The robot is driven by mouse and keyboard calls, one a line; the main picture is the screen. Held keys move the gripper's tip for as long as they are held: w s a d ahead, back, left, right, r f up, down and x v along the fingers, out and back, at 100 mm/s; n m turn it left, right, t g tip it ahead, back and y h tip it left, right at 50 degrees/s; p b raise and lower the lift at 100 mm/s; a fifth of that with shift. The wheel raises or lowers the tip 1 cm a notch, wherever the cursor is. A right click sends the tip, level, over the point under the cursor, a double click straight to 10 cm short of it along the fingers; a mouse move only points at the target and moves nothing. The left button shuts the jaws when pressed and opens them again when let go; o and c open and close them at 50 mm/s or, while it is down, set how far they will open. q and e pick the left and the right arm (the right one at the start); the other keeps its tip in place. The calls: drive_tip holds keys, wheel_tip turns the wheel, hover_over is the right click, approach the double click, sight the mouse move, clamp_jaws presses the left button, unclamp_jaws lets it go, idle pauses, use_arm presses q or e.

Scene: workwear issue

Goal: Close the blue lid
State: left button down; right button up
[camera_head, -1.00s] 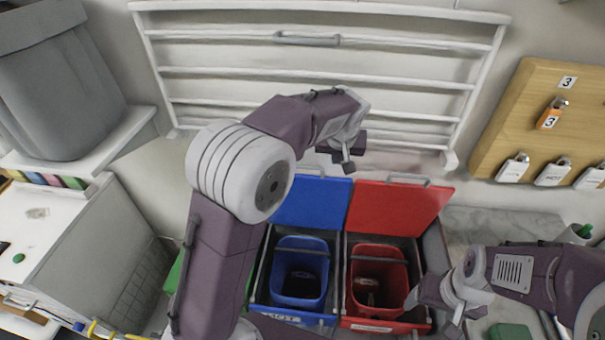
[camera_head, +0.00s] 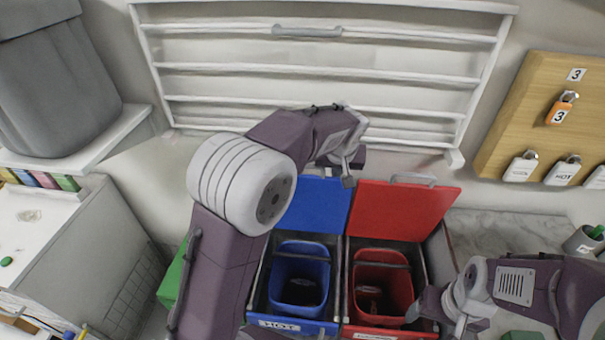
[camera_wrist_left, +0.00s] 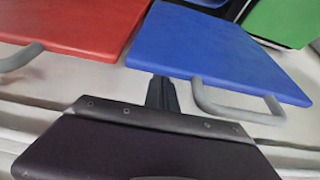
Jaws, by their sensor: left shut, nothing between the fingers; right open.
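The blue lid (camera_head: 313,207) stands open, tilted up behind the blue bin (camera_head: 300,278). It also shows in the left wrist view (camera_wrist_left: 215,55), with a grey bar handle (camera_wrist_left: 240,108) on its edge. My left gripper (camera_head: 349,177) is shut and empty, above the lid's upper edge near the red lid. In the left wrist view its fingers (camera_wrist_left: 162,95) are near the blue lid's handle edge; I cannot tell whether they touch it. My right gripper (camera_head: 437,318) is open, low at the right beside the red bin.
The red lid (camera_head: 402,210) stands open beside the blue one, above the red bin (camera_head: 382,285). A white wall rack (camera_head: 320,75) is close behind. A wooden board with tags (camera_head: 540,110) hangs at the right. A green bin (camera_head: 172,285) is partly hidden by my left arm.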

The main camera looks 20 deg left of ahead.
use_arm(q)
drive_tip(key=shift+s+d+f+b, duration=0.15)
drive_tip(key=shift+s+f+b, duration=0.05)
drive_tip(key=shift+s+b, duration=0.55)
drive_tip(key=shift+s+d+b, duration=0.55)
drive_tip(key=shift+s+b, duration=1.05)
drive_tip(key=shift+s, duration=1)
wheel_tip(320, 180, up, 10)
drive_tip(key=p, duration=0.9)
drive_tip(key=shift+w, duration=0.1)
